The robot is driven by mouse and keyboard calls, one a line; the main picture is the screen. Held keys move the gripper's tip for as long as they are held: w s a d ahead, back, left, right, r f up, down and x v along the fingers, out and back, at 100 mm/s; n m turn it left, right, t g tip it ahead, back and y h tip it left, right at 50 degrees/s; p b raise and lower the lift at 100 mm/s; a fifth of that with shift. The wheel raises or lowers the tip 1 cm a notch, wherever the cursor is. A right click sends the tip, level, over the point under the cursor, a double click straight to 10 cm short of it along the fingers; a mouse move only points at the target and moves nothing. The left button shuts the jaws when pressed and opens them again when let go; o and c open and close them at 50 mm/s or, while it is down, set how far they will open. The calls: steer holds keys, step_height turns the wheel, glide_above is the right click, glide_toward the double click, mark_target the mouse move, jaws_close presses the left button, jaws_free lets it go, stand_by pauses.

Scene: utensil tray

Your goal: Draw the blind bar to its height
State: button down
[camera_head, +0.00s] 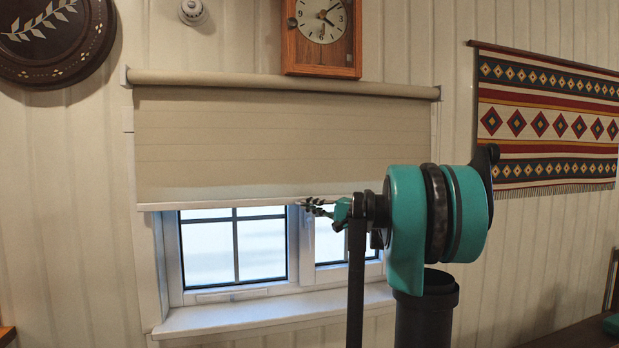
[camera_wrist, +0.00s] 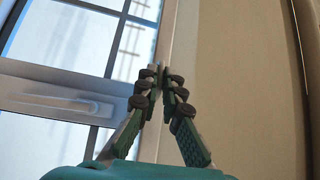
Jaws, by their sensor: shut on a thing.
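The blind bar (camera_head: 240,202) is the pale strip along the lower edge of the beige blind (camera_head: 260,145). It hangs roughly level, with the upper part of the window covered and the lower part showing beneath. My gripper (camera_head: 310,206) is at the bar, right of its middle, with its fingers shut on it. In the wrist view my gripper (camera_wrist: 163,84) has its fingertips drawn together at the bar (camera_wrist: 182,45), between the window and the blind fabric (camera_wrist: 240,80). The exact contact is partly hidden by the finger pads.
The window (camera_head: 235,248) and its white sill (camera_head: 270,316) lie below the bar. A wooden clock (camera_head: 321,55) hangs above the roller (camera_head: 220,78). A patterned hanging (camera_head: 545,120) is on the wall at the right. A dark round plaque (camera_head: 50,62) is at upper left.

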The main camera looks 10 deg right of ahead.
step_height(320, 180, down, 8)
steer(key=shift+r, duration=0.1)
stand_by(0.4)
steer(key=c, duration=1.7)
jaws_free()
steer(key=v, duration=1.2)
steer(key=shift+d+r, duration=0.1)
